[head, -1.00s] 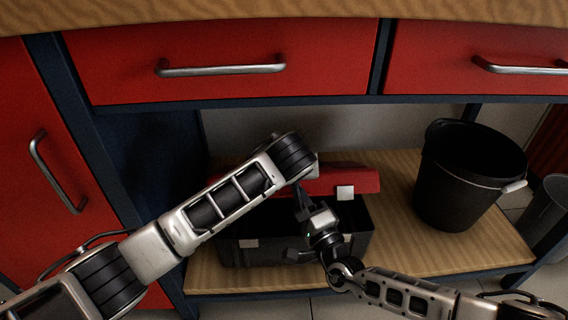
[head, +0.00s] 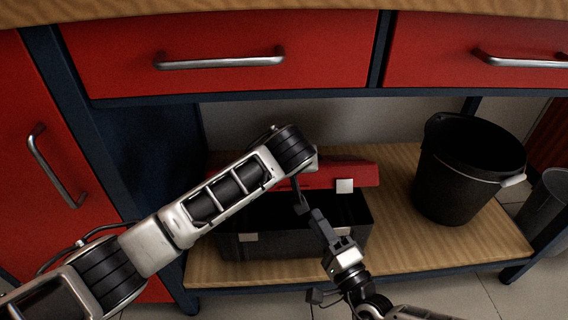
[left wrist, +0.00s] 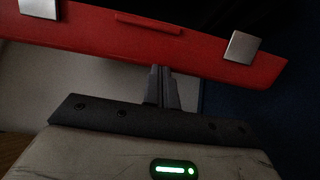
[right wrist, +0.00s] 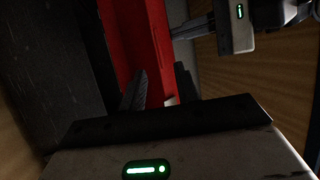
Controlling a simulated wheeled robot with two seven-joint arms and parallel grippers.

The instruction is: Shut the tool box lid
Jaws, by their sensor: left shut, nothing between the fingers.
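The tool box has a black body (head: 270,240) on the lower wooden shelf and a red lid (head: 345,173). The lid stands open, tilted above the body's back. A metal catch (head: 344,186) sits on the lid's front. In the left wrist view my left gripper (left wrist: 161,70) is shut and empty, its tips at the red lid's edge; I cannot tell if they touch. In the head view it is mostly hidden by my arm. My right gripper (head: 319,214) is in front of the box, fingers pointing towards it. The right wrist view shows its fingers (right wrist: 158,82) apart and empty.
A black bucket (head: 465,175) stands right of the tool box on the shelf (head: 440,240). A grey bin (head: 550,205) stands at the far right. Red drawers (head: 220,55) and the worktop edge (head: 300,8) hang above. A blue post (head: 60,100) is at the left.

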